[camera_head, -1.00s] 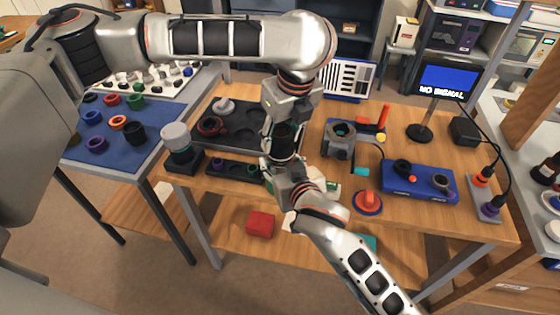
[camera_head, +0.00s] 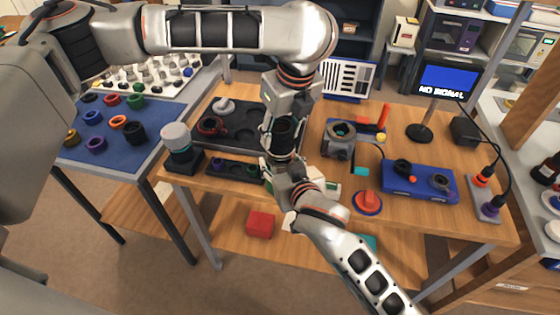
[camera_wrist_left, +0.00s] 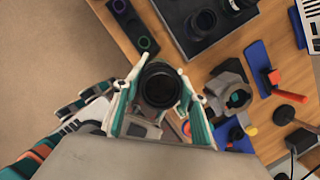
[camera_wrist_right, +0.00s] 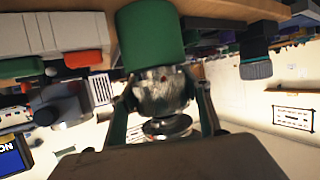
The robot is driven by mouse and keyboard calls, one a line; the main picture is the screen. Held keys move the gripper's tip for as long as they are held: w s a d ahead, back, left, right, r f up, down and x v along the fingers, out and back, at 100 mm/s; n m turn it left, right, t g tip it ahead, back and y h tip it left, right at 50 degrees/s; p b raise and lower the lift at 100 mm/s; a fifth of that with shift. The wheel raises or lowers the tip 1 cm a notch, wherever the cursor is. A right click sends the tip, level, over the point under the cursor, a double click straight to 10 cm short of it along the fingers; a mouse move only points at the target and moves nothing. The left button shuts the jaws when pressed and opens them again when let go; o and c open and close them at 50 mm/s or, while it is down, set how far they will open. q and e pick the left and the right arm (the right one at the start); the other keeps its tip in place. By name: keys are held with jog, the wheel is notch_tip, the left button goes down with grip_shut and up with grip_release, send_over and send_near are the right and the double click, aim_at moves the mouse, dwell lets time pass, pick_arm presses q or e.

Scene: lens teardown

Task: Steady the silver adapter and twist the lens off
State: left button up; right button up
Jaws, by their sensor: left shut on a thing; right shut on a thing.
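The dark lens (camera_wrist_left: 160,86) is between the fingers of my left gripper (camera_wrist_left: 160,92); its round dark face shows in the left wrist view. In the head view my left gripper (camera_head: 283,140) comes down from above and is shut on the lens. The silver adapter (camera_wrist_right: 160,92) shows shiny between the fingers of my right gripper (camera_wrist_right: 162,105), which is shut on it. In the head view my right gripper (camera_head: 274,172) meets the left one from below, and the adapter is mostly hidden. A green cylinder (camera_wrist_right: 150,38) adjoins the adapter in the right wrist view; I cannot tell what it belongs to.
A dark tray (camera_head: 240,135) lies behind and left of the grippers. A grey clamp-like fixture (camera_head: 340,135), a red-topped knob (camera_head: 368,202) and a blue box (camera_head: 418,182) stand to the right. A small slotted tray (camera_head: 228,170) lies at the front edge.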

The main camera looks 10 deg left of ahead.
pick_arm(q)
jog(key=shift+r, duration=2.4)
pick_arm(e)
jog(key=o, duration=1.5)
jog(key=shift+o, duration=0.2)
